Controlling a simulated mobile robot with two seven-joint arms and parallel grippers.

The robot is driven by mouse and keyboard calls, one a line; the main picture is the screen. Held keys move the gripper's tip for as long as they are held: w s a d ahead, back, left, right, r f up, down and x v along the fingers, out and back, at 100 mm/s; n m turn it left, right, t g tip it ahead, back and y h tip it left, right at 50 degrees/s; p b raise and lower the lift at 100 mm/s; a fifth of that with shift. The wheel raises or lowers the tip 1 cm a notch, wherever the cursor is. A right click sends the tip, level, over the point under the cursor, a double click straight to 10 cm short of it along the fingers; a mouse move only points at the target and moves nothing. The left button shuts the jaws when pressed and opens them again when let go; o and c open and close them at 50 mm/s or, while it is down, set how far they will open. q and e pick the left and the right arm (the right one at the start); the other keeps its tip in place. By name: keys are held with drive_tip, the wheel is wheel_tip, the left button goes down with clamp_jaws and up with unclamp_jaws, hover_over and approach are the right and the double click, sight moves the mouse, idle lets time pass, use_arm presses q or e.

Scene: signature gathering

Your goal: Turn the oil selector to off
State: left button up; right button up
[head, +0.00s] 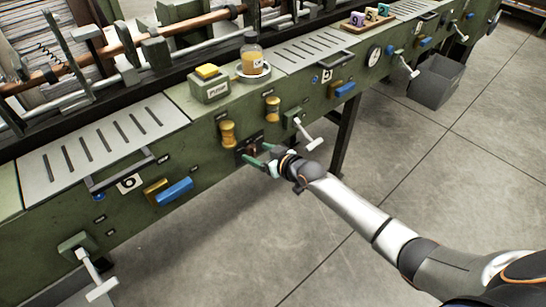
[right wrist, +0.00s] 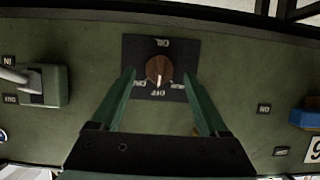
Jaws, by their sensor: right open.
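The oil selector is a round brown knob (right wrist: 159,69) on a black plate (right wrist: 140,50) set in the green machine front. The right wrist view looks upside down, with lettering around the knob. A pale pointer mark seems to lie on the knob's lower side in that view; its exact setting is hard to read. In the head view the plate (head: 243,152) is partly behind my gripper. My right gripper (right wrist: 157,76) is open, with one green finger on each side of the knob, apparently not touching it. It also shows in the head view (head: 257,155). My left gripper is out of view.
A white lever (head: 307,134) is right of the selector; brass knobs (head: 227,133) sit above it. Blue handles (head: 174,191) line the front. A bottle (head: 252,60) and a yellow-topped box (head: 209,83) stand on top. A grey bin (head: 436,80) is on the otherwise open floor.

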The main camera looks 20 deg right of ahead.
use_arm(q)
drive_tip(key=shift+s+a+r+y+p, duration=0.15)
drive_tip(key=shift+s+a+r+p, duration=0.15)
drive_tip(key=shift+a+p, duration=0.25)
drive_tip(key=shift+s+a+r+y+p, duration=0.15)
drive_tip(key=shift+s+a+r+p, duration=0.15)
drive_tip(key=shift+p, duration=0.4)
use_arm(e)
drive_tip(key=v, duration=1.1)
drive_tip(key=shift+s, duration=0.2)
drive_tip(key=shift+d+r, duration=0.1)
use_arm(q)
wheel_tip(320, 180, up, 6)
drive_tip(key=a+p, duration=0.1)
drive_tip(key=p, duration=0.6)
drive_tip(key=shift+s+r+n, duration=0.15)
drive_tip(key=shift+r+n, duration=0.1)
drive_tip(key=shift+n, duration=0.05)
use_arm(e)
drive_tip(key=s+a+f+g, duration=0.1)
drive_tip(key=s+f, duration=0.1)
drive_tip(key=s, duration=0.5)
drive_tip(key=s+a+f+m+g+h, duration=0.1)
drive_tip(key=s+a+f, duration=0.1)
drive_tip(key=s, duration=0.6)
drive_tip(key=s+a+f+m+g+h, duration=0.1)
drive_tip(key=s+a+f, duration=0.1)
drive_tip(key=s, duration=0.6)
drive_tip(key=shift+s+a+f, duration=0.25)
drive_tip(key=shift+f, duration=0.15)
